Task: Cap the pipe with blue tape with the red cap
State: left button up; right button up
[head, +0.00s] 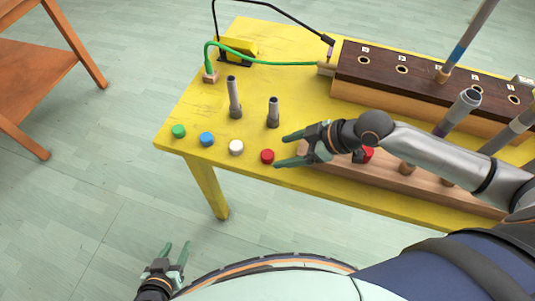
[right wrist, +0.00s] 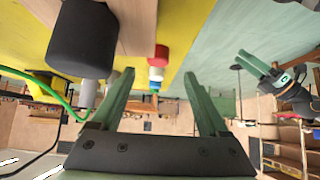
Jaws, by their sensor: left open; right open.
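The red cap (head: 267,156) sits on the yellow table near its front edge. My right gripper (head: 281,151) is open and empty, its fingertips just right of the red cap. In the right wrist view the red cap (right wrist: 162,51) appears ahead, between the lines of the open fingers (right wrist: 159,75). The pipe with blue tape (head: 458,53) stands upright, slightly tilted in view, at the dark-topped block; its top is cut off by the frame. My left gripper (head: 179,250) is open and empty, low and off the table; it also shows in the right wrist view (right wrist: 262,66).
White (head: 236,148), blue (head: 207,139) and green (head: 178,131) caps sit in a row left of the red one. Two short grey pipes (head: 234,100) stand behind them. A wooden rack (head: 415,186) with pipes lies under my right arm. Another red piece (head: 368,153) is partly hidden there.

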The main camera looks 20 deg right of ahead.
aim_at(268, 154)
jog(key=shift+x, duration=2.75)
jog(key=shift+w, duration=0.1)
jog(key=shift+r, duration=0.1)
jog(key=shift+d, duration=0.1)
grip_shut()
